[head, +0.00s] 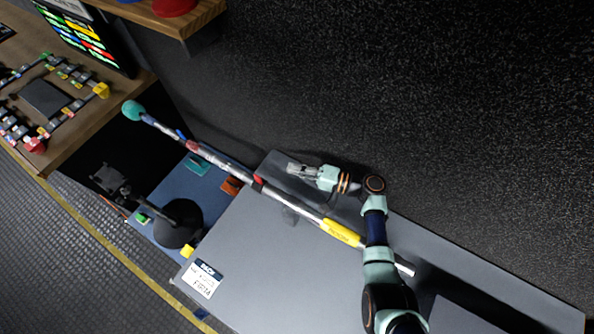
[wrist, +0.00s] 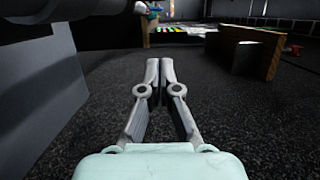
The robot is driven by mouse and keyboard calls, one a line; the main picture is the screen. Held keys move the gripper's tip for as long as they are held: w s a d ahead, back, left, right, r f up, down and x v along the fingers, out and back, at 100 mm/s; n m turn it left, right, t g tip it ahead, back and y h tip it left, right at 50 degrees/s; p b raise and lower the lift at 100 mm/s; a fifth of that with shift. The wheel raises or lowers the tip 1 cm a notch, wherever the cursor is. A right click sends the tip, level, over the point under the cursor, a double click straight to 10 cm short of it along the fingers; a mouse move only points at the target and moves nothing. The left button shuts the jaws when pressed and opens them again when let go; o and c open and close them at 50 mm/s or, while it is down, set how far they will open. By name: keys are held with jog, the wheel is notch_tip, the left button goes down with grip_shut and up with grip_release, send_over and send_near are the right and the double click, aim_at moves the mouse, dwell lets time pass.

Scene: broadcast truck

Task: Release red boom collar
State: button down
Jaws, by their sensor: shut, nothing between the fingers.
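A long silver boom pole (head: 302,210) lies diagonally over the grey bench top, with a teal ball-shaped end (head: 133,110) at upper left and a yellow sleeve (head: 341,232) towards lower right. A red collar (head: 258,183) sits around the pole's middle; another red band (head: 192,146) is nearer the teal end, next to a blue one. Whether either collar is locked is too small to tell. My gripper (head: 290,167) is shut and empty, to the upper right of the middle collar and apart from it. In the wrist view its fingertips (wrist: 160,64) are together; no red collar shows there.
The grey bench (head: 240,240) carries a white label (head: 203,280). A blue mat (head: 175,180) holds a black round base (head: 179,222) and small coloured blocks. A wooden desk (head: 60,150) with a console stands at left. Dark carpet beyond the bench is clear.

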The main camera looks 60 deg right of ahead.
aim_at(258, 179)
jog(key=w+a+p, duration=0.1)
jog(key=w+a, duration=0.4)
jog(key=w, duration=0.1)
jog(key=shift+a, duration=0.2)
